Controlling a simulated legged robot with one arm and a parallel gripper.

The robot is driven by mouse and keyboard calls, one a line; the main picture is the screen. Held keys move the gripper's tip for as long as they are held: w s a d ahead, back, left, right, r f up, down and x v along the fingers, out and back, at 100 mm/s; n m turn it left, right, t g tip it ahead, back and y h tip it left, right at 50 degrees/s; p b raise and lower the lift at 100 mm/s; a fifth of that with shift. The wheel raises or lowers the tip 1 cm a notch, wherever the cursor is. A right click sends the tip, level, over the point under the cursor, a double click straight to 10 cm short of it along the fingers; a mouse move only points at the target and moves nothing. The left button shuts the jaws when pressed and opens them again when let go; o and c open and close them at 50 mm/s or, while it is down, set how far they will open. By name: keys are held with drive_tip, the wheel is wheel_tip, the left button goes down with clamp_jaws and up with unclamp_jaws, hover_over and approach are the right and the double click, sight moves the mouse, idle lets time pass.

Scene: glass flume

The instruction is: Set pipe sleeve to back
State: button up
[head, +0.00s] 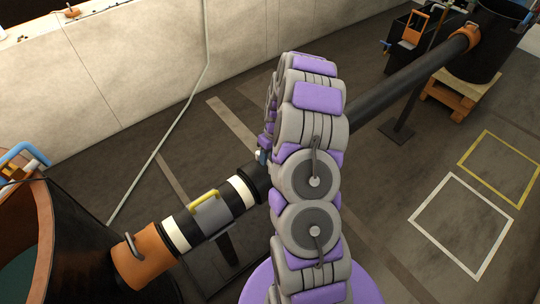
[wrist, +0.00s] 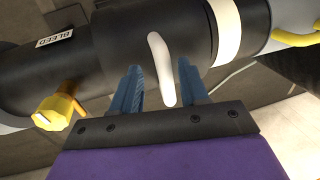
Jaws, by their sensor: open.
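A black pipe runs through the head view, with a grey sleeve (head: 212,216) with a yellow handle between two white bands. In the wrist view, a thick black collar (wrist: 185,20) on the pipe carries a white handle (wrist: 160,62). The grey sleeve's edge (wrist: 290,22) shows at the right, past a white band. I cannot tell which of the two is the pipe sleeve. My gripper (wrist: 159,67) is open, its blue fingers on either side of the white handle, with gaps visible. In the head view my arm hides most of the gripper and the collar.
A yellow valve knob (wrist: 55,110) and a BLEED label (wrist: 62,36) are left of the handle. A large black tank (head: 80,255) stands at lower left, another black vessel (head: 490,50) at upper right. Floor with white (head: 435,247) and yellow outlines is clear at right.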

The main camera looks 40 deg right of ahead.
drive_tip(key=shift+r, duration=0.45)
drive_tip(key=d+r+p, duration=0.3)
drive_tip(key=d+r, duration=0.1)
drive_tip(key=r, duration=1.2)
drive_tip(key=shift+w+f, duration=0.1)
drive_tip(key=shift+a, duration=0.1)
